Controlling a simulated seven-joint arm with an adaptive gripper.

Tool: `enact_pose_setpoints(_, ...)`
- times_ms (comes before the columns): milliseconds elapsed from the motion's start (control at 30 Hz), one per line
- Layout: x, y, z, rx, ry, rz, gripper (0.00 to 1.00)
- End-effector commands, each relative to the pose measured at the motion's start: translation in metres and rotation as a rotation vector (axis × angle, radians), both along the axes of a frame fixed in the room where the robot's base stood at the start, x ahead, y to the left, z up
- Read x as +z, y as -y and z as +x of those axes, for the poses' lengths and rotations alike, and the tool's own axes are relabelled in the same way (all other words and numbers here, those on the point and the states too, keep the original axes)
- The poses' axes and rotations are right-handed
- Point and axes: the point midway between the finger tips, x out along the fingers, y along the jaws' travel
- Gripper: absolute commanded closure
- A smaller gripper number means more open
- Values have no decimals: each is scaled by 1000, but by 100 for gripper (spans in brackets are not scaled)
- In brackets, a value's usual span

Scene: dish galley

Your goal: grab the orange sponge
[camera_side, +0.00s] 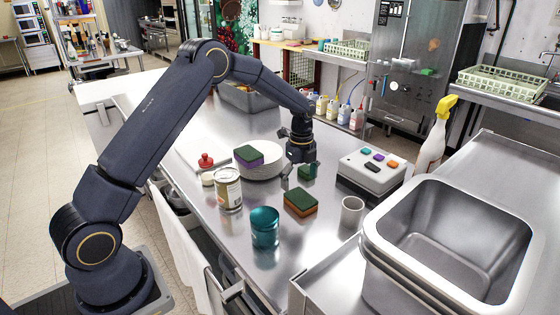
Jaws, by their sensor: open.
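The orange sponge (303,209) has a dark green top and lies on the steel counter, in front of my gripper in the picture. My gripper (298,179) points down and is open, behind the sponge and apart from it in the picture. A small green item (308,172) shows at its fingers; I cannot tell whether it is between them or behind them. A second sponge, purple with a green top (248,158), rests on a stack of white plates (266,168) to the left.
A teal cup (265,228), a can (228,190) and a grey cup (352,211) stand near the orange sponge. A white box with coloured blocks (371,175) and a steel basin (385,285) are to the right. A red-knobbed item (206,161) is at left.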

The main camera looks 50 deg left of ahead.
Motion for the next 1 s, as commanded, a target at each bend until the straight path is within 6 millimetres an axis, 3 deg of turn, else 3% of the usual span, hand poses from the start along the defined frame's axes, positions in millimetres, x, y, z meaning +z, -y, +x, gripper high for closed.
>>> enact_pose_setpoints(167,-13,0,-1,0,-2,0,3)
enact_pose_setpoints(467,-55,0,-4,1,-2,0,3)
enact_pose_setpoints(733,-59,0,-3,1,0,0,3)
enact_pose_setpoints(1000,-59,0,-3,0,0,0,30)
